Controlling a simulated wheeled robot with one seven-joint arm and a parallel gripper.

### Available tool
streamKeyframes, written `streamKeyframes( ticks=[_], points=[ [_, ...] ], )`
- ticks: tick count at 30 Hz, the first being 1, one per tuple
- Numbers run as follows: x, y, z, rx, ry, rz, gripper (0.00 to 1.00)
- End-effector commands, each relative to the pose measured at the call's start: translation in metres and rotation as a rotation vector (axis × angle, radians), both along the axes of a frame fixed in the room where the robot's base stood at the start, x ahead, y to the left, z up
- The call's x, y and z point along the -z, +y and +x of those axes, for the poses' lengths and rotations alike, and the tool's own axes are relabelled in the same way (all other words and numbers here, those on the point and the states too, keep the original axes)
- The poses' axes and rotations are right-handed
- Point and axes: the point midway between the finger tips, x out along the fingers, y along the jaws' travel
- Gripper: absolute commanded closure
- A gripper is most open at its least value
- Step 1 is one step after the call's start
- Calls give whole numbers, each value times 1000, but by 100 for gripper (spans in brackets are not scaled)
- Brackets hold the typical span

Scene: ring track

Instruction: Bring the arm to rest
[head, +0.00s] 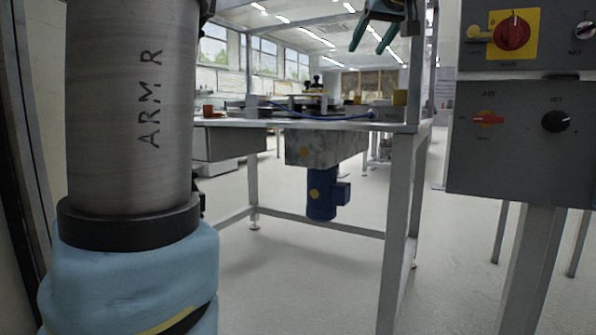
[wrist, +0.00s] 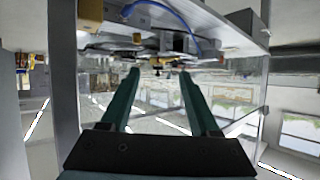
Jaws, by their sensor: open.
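My gripper (wrist: 160,72) points forward in the wrist view, its two green fingers apart with nothing between them. That view is upside down, with the table at the top. In the head view my gripper (head: 372,48) hangs at the top edge, in front of the upper part of the table frame, with its green fingers spread. My arm, a grey link marked "ARM R" (head: 130,110) with a light blue joint below, fills the left of the head view. The links between it and my gripper are out of view.
A metal-framed table (head: 410,129) stands ahead, with a blue cable (head: 330,115) and small items on top. A blue motor (head: 321,194) hangs underneath. A grey control panel (head: 520,140) with a red and yellow switch (head: 512,33) stands at right. The floor (head: 300,275) in front is clear.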

Motion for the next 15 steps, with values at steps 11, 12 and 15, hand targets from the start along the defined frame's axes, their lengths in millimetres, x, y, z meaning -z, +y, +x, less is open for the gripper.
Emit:
streamKeyframes(
  ticks=[11, 12, 15],
  points=[
    [83, 28, 17, 59, 211, 106, 38],
    [96, 34, 18, 68, 244, 118, 38],
    [135, 51, 19, 94, 343, 144, 38]
  ],
)
